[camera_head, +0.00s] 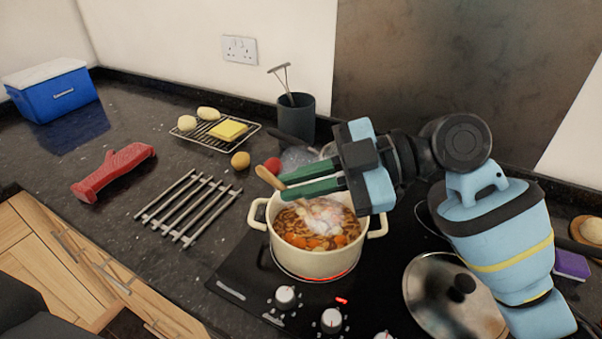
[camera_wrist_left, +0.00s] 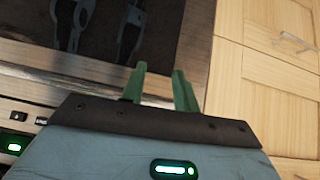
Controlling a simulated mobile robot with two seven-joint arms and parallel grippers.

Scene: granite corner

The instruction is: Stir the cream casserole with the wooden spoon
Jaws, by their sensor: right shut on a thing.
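The cream casserole (camera_head: 262,226) stands on the hob's front burner, which glows red under it. It holds a brown stew with orange carrot pieces, and steam rises from it. My right gripper (camera_head: 283,186) is above the casserole, its green fingers shut on the wooden spoon (camera_head: 268,178). Only one short end of the spoon shows, sticking out left past the fingertips. I cannot tell where its other end is. In the left wrist view my left gripper (camera_wrist_left: 160,88) is open and empty, low in front of the oven and wooden cupboards.
A metal lid (camera_head: 430,280) lies right of the casserole. A slatted metal trivet (camera_head: 188,207) and a red mitt-like holder (camera_head: 113,172) lie to the left. Behind are a wire rack (camera_head: 190,134) with food and a dark utensil pot (camera_head: 296,122). The left counter has free room.

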